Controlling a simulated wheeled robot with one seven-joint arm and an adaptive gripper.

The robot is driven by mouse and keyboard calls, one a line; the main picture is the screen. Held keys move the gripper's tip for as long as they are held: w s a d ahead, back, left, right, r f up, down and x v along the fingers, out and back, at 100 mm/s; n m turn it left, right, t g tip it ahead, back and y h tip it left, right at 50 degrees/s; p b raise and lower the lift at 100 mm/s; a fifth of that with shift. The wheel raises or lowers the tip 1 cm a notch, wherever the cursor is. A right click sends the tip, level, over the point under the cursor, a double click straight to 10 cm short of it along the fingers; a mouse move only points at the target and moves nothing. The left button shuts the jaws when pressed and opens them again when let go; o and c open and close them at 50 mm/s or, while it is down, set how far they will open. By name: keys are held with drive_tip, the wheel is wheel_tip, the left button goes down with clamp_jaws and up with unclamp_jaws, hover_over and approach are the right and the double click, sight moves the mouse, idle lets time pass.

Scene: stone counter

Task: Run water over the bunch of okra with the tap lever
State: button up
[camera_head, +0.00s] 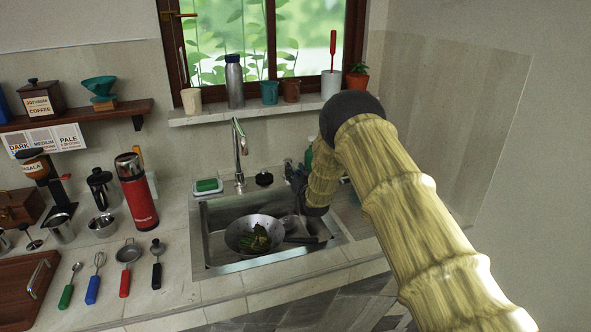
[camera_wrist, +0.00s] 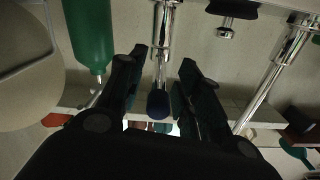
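The bunch of okra (camera_head: 259,240) lies in a metal pan (camera_head: 234,231) with a dark handle, standing in the sink (camera_head: 215,258). The chrome tap (camera_head: 237,145) rises behind the sink, left of my gripper (camera_head: 297,180); it also shows in the wrist view (camera_wrist: 272,80). No water stream is visible. In the wrist view a chrome lever with a dark rounded knob (camera_wrist: 158,104) stands between the fingers of my gripper (camera_wrist: 155,85). The fingers are apart, with a gap on each side of the lever. In the head view my gripper hides the lever.
A green bottle (camera_wrist: 88,35) stands close beside one finger. A black stopper (camera_head: 264,179) and a soap dish with a green sponge (camera_head: 207,186) are behind the sink. A red flask (camera_head: 138,195) and utensils are left.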

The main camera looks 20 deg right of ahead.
drive_tip(key=shift+w, duration=0.55)
drive_tip(key=shift+c, duration=0.4)
clamp_jaws()
drive_tip(key=shift+d+r, duration=0.1)
